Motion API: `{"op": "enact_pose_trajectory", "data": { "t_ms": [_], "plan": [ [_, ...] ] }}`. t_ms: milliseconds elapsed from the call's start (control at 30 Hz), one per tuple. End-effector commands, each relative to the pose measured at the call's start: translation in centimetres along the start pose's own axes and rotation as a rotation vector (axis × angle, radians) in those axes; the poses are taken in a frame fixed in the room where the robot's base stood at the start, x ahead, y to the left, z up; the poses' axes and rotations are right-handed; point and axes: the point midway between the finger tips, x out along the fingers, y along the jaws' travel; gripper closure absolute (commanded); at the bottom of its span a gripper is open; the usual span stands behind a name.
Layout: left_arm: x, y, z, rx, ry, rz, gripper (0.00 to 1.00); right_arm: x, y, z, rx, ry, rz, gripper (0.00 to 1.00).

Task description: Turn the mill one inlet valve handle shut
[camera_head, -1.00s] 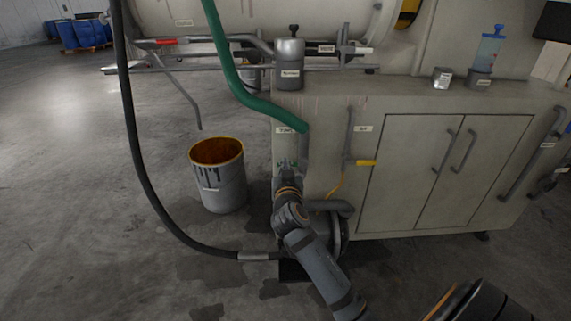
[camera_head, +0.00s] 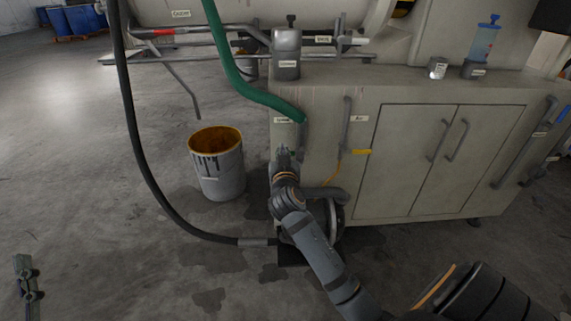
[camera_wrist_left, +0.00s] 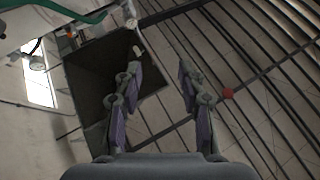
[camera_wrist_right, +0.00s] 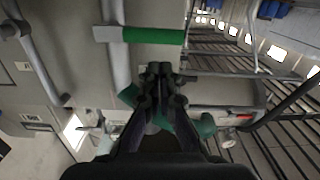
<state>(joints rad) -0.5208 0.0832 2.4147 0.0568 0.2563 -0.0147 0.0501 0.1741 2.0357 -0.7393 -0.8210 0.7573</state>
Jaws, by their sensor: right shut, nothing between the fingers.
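A short green handle (camera_wrist_right: 153,35) sticks out sideways from a pale pipe in the right wrist view. In the head view only a bit of green (camera_head: 292,153) shows beside my right gripper (camera_head: 284,152), which hides most of it. My right gripper is shut and empty, in front of the cabinet's left front face. In the right wrist view its closed fingertips (camera_wrist_right: 160,72) stand beneath the green handle in the picture, apparently apart from it. My left gripper (camera_wrist_left: 155,80) is open and empty; part of it (camera_head: 27,280) shows at the head view's lower left.
A green hose (camera_head: 240,85) drops to the pipe above my right gripper. A yellow valve handle (camera_head: 361,152) sits to the right. A paint-stained bucket (camera_head: 218,170) stands left of the cabinet (camera_head: 410,88).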

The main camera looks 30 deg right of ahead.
Motion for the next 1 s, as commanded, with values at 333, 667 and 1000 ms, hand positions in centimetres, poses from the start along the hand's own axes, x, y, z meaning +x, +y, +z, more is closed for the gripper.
{"op": "enact_pose_trajectory", "data": {
  "t_ms": [333, 667, 1000],
  "plan": [
    [-3.7, 0.1, 9.4, -0.032, -0.425, -0.006, 0.6, 0.4, -0.3, -1.9, -0.001, 0.007, -0.005, 1.0],
    [-10.3, 0.7, 16.6, -0.065, -0.809, -0.001, 0.6, -3.4, -0.5, -2.2, 0.003, 0.005, -0.008, 1.0],
    [-17.5, 1.5, 20.5, -0.096, -1.12, 0.01, 0.6, -8.5, -0.5, -2.1, 0.003, 0.006, -0.008, 1.0]
  ]
}}
